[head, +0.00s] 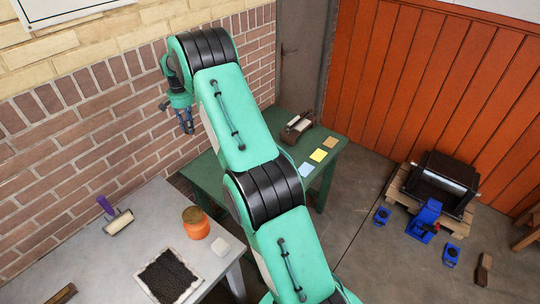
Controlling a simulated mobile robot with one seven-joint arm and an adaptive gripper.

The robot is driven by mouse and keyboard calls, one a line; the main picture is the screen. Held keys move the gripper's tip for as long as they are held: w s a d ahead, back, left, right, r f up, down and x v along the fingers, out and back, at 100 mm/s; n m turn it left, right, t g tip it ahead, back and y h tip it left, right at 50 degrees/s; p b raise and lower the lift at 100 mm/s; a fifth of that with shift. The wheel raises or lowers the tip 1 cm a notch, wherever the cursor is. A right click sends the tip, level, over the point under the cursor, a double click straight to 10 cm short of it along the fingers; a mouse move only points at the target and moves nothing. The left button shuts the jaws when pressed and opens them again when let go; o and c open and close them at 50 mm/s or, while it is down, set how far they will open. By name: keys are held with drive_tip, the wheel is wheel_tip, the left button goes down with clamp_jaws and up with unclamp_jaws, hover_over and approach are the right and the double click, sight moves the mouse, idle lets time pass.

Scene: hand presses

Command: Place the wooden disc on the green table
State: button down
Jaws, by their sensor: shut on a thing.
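The green table (207,174) stands against the brick wall in the middle of the head view, partly hidden behind my arm. My gripper (185,122) is high at the left, in front of the brick wall, pointing down. In the picture it is left of and above the table's left part, apart from it. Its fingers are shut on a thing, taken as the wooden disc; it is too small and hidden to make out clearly. No other wooden disc shows on the visible part of the green table.
On the green table are a small roller press (297,126) and blue, yellow (318,155) and tan sheets. The grey table (100,250) holds a roller (118,221), an orange jar (196,222), a white block and a dark tray (170,277). A black press (443,183) stands on a pallet at right.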

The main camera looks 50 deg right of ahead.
drive_tip(key=s+d+m, duration=0.2)
drive_tip(key=s+d, duration=0.3)
drive_tip(key=d, duration=0.8)
wheel_tip(320, 180, down, 17)
drive_tip(key=shift+w+a, duration=0.25)
drive_tip(key=shift+a, duration=0.15)
drive_tip(key=shift+f, duration=3.1)
drive_tip(key=shift+f, duration=1.85)
drive_tip(key=shift+f, duration=0.15)
